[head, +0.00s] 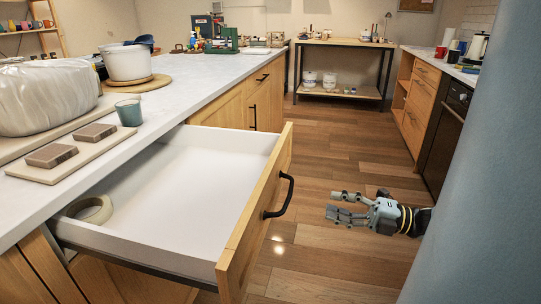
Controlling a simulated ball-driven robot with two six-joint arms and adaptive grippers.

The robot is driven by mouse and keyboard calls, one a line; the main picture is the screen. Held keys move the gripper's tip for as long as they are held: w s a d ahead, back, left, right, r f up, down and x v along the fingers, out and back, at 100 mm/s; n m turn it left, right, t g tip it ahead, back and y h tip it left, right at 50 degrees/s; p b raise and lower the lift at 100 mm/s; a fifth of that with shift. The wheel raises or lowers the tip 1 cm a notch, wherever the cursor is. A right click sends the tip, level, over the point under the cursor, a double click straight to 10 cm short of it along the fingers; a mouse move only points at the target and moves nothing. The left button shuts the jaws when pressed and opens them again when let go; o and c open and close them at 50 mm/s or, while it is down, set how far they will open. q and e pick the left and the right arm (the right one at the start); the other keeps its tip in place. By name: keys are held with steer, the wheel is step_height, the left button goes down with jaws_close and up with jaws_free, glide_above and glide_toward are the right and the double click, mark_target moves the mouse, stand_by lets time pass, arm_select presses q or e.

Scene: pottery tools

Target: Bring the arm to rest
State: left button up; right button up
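My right gripper (345,206) is in the lower right of the head view, over the wooden floor. Its fingers point left and are spread apart with nothing between them. It is apart from the open drawer (200,205) and to the right of the drawer's black handle (281,196). The drawer is white inside and has a wooden front. A beige ring-shaped roll (90,209) lies in the drawer's near left corner. My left gripper is not in the head view.
The white counter (185,100) on the left holds a plastic-wrapped lump (45,97), a white bowl (127,64), a teal cup (129,112) and two brown blocks on a board. The pulled-out drawer juts into the aisle. A blue-grey surface (485,200) fills the right edge. The wooden floor (335,150) is clear.

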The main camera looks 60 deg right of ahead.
steer(key=shift+s, duration=0.15)
stand_by(0.4)
steer(key=s+a+f+m+g+h, duration=0.1)
steer(key=a+f+m+g+h, duration=0.1)
steer(key=a+f+m, duration=0.5)
steer(key=a+f+m+g+h, duration=0.2)
steer(key=a+f+g, duration=0.15)
steer(key=f, duration=0.75)
steer(key=s+a+f+m+g+h, duration=0.1)
steer(key=a+f+m+g+h, duration=0.2)
steer(key=a+f, duration=0.45)
steer(key=s+a+f+m+g, duration=0.3)
steer(key=s+f, duration=0.3)
steer(key=s, duration=0.2)
steer(key=s+a+f+m+g+y, duration=0.1)
steer(key=s+a+f+m+g, duration=0.2)
steer(key=s+f+m+g, duration=0.2)
steer(key=s+m+g, duration=0.1)
steer(key=s, duration=0.1)
steer(key=shift+s+a+f, duration=0.15)
steer(key=shift+s+f, duration=0.2)
steer(key=shift+s, duration=0.05)
